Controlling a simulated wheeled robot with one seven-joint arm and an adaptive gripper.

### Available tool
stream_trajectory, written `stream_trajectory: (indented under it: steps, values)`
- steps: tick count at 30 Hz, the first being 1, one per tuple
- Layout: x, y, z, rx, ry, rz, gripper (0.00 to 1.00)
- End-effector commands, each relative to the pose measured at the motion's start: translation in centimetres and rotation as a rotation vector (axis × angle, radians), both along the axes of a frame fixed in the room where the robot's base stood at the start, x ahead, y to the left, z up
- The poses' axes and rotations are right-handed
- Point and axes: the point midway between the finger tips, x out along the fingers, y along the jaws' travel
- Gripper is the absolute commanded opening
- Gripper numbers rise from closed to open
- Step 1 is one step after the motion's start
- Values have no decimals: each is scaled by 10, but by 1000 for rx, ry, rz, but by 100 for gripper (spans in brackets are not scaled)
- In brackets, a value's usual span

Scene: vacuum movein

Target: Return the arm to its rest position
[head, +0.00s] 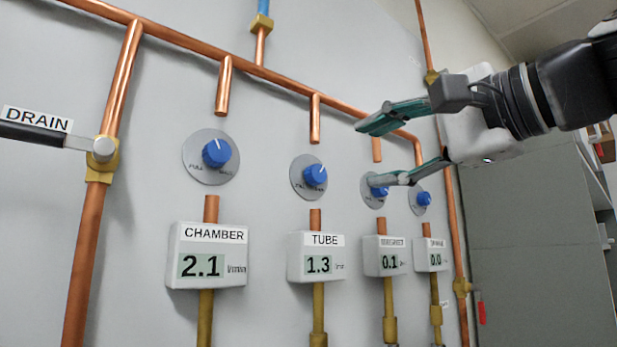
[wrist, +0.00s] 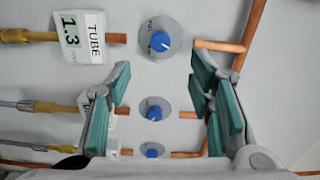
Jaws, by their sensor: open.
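My gripper (head: 385,150) is open and empty, with its teal-padded fingers spread apart. In the head view it reaches in from the upper right, in front of the panel near the two rightmost blue knobs. One finger overlaps the third knob (head: 378,190) in the picture. In the wrist view the open fingers (wrist: 160,105) stand on both sides of the third knob (wrist: 155,112), and nothing is between the pads. Whether a finger touches the panel or a knob cannot be told. My arm runs off the head view at the upper right.
The grey panel carries copper pipes (head: 190,42), a chamber knob (head: 216,153), a tube knob (head: 314,176) and a rightmost knob (head: 424,199). Displays below read 2.1, 1.3, 0.1 and 0.0. A drain lever (head: 35,133) sticks out at left. Grey cabinets (head: 530,250) stand at right.

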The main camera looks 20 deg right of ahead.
Motion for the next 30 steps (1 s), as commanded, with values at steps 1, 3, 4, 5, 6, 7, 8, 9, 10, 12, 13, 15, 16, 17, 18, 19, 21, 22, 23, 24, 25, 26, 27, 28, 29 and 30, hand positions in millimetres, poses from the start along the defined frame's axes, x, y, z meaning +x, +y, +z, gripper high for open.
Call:
stream_trajectory:
  steps: [1, 3, 4, 5, 6, 7, 8, 9, 10, 12, 13, 15, 16, 17, 18, 19, 21, 22, 23, 24, 25, 26, 27, 28, 29, 30]
  values:
    - [-2, -1, 0, 0, 0, 0, 48]
    - [-2, -1, 0, 0, 0, 0, 48]
    - [-2, -1, 0, 0, 0, 0, 48]
    - [-2, -1, 0, 0, 0, 0, 48]
    - [-2, -1, 0, 0, 0, 0, 48]
    - [-2, -1, 0, 0, 0, 0, 48]
    - [-2, -1, 0, 0, 0, 0, 48]
    - [-2, -1, 0, 0, 0, 0, 48]
    - [-2, -1, 0, 0, 0, 0, 48]
    - [-2, -1, 0, 0, 0, 0, 48]
    - [-2, -1, 0, 0, 0, 0, 48]
    - [-2, -1, 0, 0, 0, 0, 48]
    - [-2, -1, 0, 0, 0, 0, 48]
    - [-2, 0, 0, -1, 0, 0, 48]
    - [-1, 0, -2, -5, 4, 2, 48]
    - [-1, 1, -5, -11, 9, 3, 48]
    - [2, 6, -19, -46, 35, 14, 48]
    - [4, 9, -28, -68, 53, 21, 48]
    - [6, 13, -40, -96, 75, 30, 48]
    - [8, 18, -58, -141, 109, 45, 48]
    - [10, 23, -74, -181, 138, 60, 48]
    - [10, 28, -92, -225, 171, 76, 48]
    - [11, 35, -117, -287, 216, 102, 48]
    - [10, 39, -136, -334, 249, 123, 48]
    - [9, 44, -155, -383, 283, 145, 48]
    - [6, 49, -180, -448, 327, 176, 48]
